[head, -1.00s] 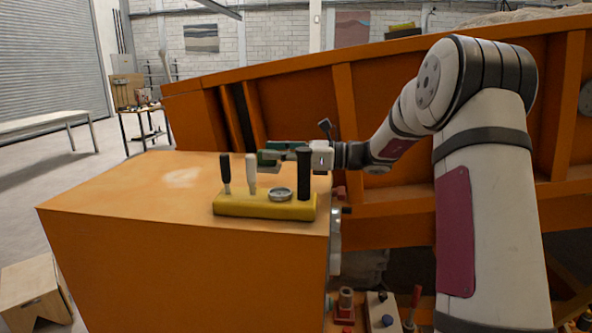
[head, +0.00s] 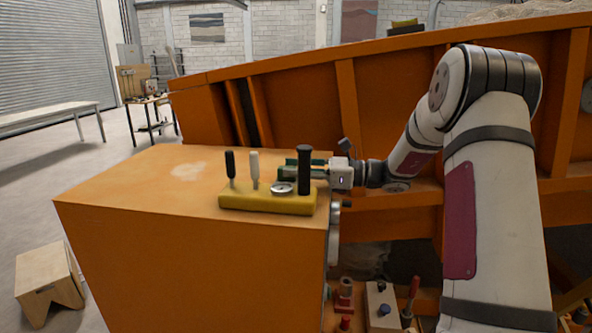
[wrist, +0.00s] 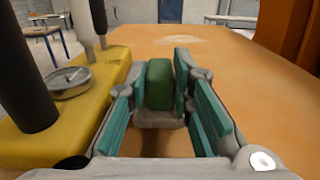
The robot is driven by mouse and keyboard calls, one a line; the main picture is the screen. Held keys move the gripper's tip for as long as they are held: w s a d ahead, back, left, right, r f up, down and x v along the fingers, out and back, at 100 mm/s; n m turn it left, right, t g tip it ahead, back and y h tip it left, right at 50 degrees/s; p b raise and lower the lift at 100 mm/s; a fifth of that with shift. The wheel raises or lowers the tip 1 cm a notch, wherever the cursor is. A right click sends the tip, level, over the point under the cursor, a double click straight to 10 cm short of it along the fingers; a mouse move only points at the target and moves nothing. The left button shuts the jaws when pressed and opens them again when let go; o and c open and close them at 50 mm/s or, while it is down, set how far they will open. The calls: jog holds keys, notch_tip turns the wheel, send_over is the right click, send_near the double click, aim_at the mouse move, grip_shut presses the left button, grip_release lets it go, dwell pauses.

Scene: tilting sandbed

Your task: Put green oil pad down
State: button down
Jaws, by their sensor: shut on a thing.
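The green oil pad (wrist: 159,84) is a small dark green block, seen upright between the teal-padded fingers of my gripper (wrist: 160,92) in the wrist view. My gripper is shut on it. In the head view my gripper (head: 292,171) reaches in from the right, low over the orange cabinet top (head: 125,185), behind the yellow lever block (head: 262,202). The thick black lever partly hides the fingers there. I cannot tell whether the pad touches the cabinet top.
The yellow block carries a black lever (head: 230,168), a white lever (head: 254,168), a thick black lever (head: 304,170) and a gauge (head: 283,188), close to my gripper's left in the wrist view. The orange sandbed wall (head: 290,105) rises behind. The cabinet top's left part is clear.

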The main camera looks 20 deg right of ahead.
jog(key=shift+f, duration=0.15)
jog(key=c, duration=1.4)
grip_release()
